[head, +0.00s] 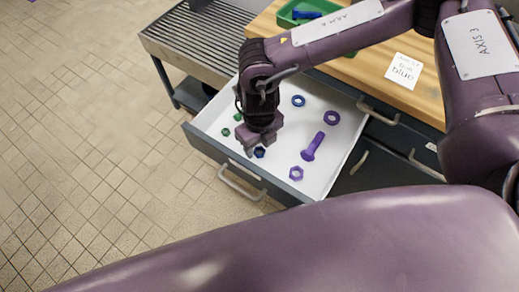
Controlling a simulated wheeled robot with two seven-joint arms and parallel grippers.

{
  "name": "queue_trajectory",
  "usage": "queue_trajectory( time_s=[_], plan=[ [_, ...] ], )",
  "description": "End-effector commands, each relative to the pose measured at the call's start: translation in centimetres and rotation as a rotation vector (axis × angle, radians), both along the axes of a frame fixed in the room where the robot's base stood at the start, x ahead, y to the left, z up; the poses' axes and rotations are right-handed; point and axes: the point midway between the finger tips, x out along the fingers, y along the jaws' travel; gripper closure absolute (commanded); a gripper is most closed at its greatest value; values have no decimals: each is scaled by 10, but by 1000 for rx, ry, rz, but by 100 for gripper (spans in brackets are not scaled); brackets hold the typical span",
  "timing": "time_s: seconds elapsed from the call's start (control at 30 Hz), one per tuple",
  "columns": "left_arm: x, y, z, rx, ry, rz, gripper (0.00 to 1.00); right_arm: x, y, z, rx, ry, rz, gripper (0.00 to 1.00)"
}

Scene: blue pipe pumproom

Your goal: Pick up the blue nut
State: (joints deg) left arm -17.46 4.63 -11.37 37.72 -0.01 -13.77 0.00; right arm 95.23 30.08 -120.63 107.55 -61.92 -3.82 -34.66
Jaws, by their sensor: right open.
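The blue nut (259,152) is a small dark blue hexagonal ring lying on the white floor of the open drawer (222,118). My right gripper (256,143) points down into the drawer, right at the nut's upper edge in the head view. Its jaws are open and it holds nothing that I can see. The gripper partly covers the nut's surroundings, and I cannot tell the height of the fingertips over it. My left gripper is not in view.
The drawer also holds a blue washer (298,100), a purple washer (331,117), a purple bolt (313,147), a purple nut (296,173) and small green parts (225,131). A green tray (290,15) and a card reading "blue" (404,70) are on the wooden worktop (437,97).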

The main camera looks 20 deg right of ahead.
Motion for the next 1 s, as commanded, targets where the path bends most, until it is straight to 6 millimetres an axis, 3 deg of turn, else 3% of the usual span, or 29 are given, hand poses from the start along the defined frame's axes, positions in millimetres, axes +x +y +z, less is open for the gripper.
queue_trajectory(
  time_s=[0.17,0.43,0.8,1.0],
  plan=[
    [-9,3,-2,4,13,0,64,-1,0,-20,-1,2,0,47],
    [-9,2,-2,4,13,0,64,0,0,-22,1,1,0,49],
    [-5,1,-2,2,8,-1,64,0,0,-22,0,1,0,96],
    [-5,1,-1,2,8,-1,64,0,0,-21,0,0,0,97]
  ],
)
